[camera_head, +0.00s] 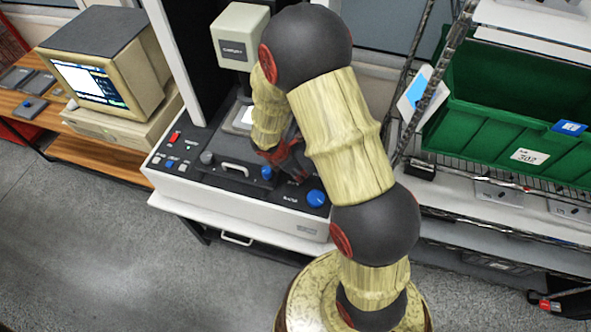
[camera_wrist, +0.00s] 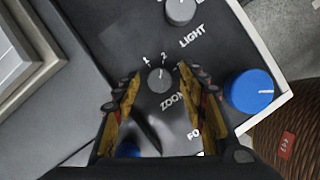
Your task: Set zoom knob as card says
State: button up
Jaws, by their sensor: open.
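The zoom knob (camera_wrist: 160,80) is a small grey round knob on the dark panel, with "ZOOM" printed below it and marks 1 and 2 above. A pale line on it points roughly upward; I cannot tell exactly at which mark. My gripper (camera_wrist: 159,88) is open, with one finger on each side of the knob and a gap showing on both sides. In the head view my gripper (camera_head: 285,158) is low over the machine's front panel and hides the zoom knob. A white and blue card (camera_head: 416,90) hangs by the rack; its text is unreadable.
The grey light knob (camera_wrist: 181,11) and a large blue knob (camera_wrist: 250,92) are close to my fingers. Another blue knob (camera_wrist: 128,150) is partly hidden below. A metal handle (camera_head: 234,168) rises from the panel. A green bin (camera_head: 500,140) stands on the rack at right.

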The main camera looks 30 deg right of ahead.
jog(key=shift+c, duration=0.9)
grip_shut()
jog(key=shift+r+m, duration=0.1)
jog(key=shift+m, duration=0.2)
jog(key=m+g+p, duration=0.1)
jog(key=m+p, duration=0.1)
jog(key=shift+w+m, duration=0.15)
jog(key=shift+m, duration=0.25)
jog(key=m+g, duration=0.1)
jog(key=m, duration=0.1)
jog(key=m+g+y+p, duration=0.1)
jog(key=m, duration=0.2)
jog(key=shift+w, duration=0.15)
jog(key=shift+m, duration=0.4)
jog(key=shift+o, duration=0.9)
grip_release()
